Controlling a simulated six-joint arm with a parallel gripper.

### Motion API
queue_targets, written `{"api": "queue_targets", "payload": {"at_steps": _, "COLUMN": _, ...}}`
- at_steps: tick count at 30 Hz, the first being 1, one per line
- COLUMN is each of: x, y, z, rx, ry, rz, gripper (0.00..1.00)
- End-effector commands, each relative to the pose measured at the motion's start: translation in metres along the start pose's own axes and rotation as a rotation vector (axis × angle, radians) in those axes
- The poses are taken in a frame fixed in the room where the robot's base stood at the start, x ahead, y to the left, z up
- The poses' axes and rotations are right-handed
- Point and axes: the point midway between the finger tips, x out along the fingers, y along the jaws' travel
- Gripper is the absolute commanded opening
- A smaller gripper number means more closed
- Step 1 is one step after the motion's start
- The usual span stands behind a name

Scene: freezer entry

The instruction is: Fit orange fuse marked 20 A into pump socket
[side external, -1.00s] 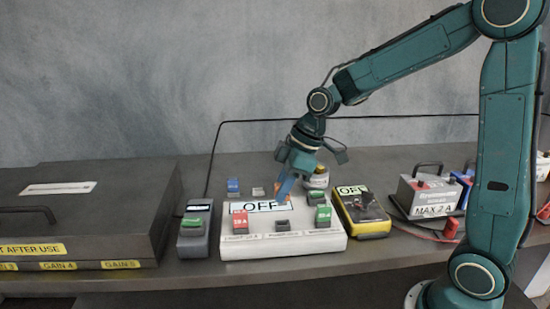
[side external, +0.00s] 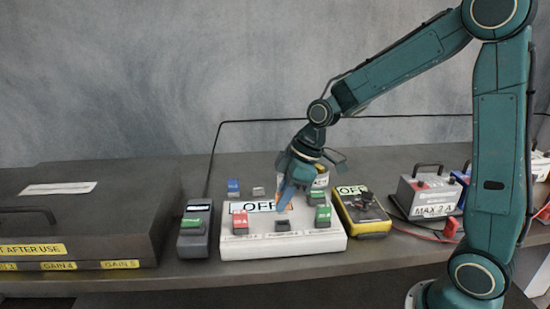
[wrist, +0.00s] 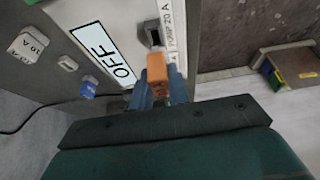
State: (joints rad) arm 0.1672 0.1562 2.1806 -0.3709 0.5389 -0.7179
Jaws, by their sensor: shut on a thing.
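The orange fuse (wrist: 157,70) is in my gripper's blue fingers (wrist: 158,88) in the wrist view. The dark pump socket (wrist: 152,34) lies just beyond the fuse's end, beside a label reading PUMP 20 A (wrist: 170,32). The fuse appears out of the socket, but the gap is hard to judge. In the side view my gripper (side external: 284,206) points down over the white fuse panel (side external: 262,245), just behind the empty front middle socket (side external: 283,225). The fingers largely hide the fuse there. Any marking on it is unreadable.
A red fuse (side external: 240,220) and a green fuse (side external: 322,215) stand in the panel's front row, either side of the middle socket. A blue fuse (side external: 233,187) stands at the back left. A yellow meter (side external: 362,213) and a grey device (side external: 195,236) flank the panel.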

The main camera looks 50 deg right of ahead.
Motion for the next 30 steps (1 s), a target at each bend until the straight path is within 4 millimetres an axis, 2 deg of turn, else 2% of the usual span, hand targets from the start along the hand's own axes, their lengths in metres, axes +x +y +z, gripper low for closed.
{"api": "queue_targets", "payload": {"at_steps": 11, "x": 0.015, "y": 0.0, "z": 0.006, "rx": 0.0, "ry": -0.001, "rz": 0.0, "gripper": 0.0}}
{"api": "queue_targets", "payload": {"at_steps": 30, "x": 0.016, "y": 0.0, "z": 0.007, "rx": -0.001, "ry": 0.0, "rz": 0.001, "gripper": 0.0}}
